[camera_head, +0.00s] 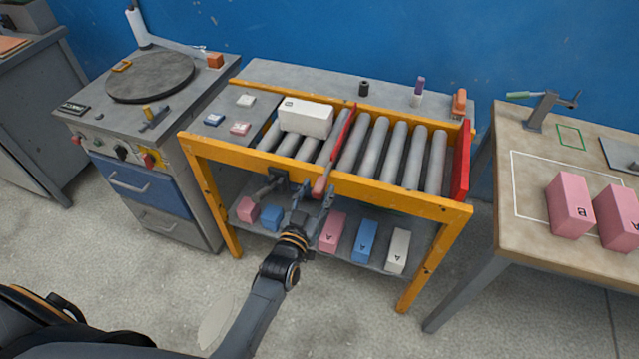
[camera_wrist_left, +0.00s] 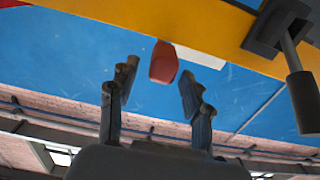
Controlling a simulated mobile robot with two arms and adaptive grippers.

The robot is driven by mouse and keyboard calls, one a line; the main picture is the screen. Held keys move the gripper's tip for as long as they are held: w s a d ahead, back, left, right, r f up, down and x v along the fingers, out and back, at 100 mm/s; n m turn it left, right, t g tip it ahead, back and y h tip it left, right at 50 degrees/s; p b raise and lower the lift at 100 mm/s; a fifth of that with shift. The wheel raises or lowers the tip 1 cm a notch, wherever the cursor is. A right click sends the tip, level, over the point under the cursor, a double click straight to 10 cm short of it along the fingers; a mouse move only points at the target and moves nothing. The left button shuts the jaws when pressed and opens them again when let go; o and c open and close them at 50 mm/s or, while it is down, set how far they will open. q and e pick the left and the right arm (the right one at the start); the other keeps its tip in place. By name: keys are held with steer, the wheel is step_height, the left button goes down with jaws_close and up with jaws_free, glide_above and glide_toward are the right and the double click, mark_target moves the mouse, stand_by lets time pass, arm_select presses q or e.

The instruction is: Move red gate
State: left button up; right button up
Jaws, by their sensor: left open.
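The red gate (camera_head: 343,141) is a thin red bar lying across the roller bed. Its rounded red handle (camera_head: 320,187) sticks out over the yellow front rail. In the left wrist view the handle (camera_wrist_left: 163,62) shows just beyond and between my spread fingers. My left gripper (camera_head: 313,201) is open and empty, just below and in front of the handle; it also shows in the left wrist view (camera_wrist_left: 158,78). I see no clear contact with the handle. A white block (camera_head: 305,118) lies on the rollers left of the gate. My right gripper is not in view.
A dark lever with a grip (camera_head: 266,190) sticks out of the front rail left of my gripper. It also shows in the wrist view (camera_wrist_left: 301,95). Pink, blue and white blocks stand on the lower shelf (camera_head: 292,248). Rollers right of the gate are bare up to a red end plate (camera_head: 461,162).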

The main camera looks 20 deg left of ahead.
arm_select(q)
steer(key=shift+w+d, duration=0.1)
steer(key=shift+w, duration=1.1)
jaws_close()
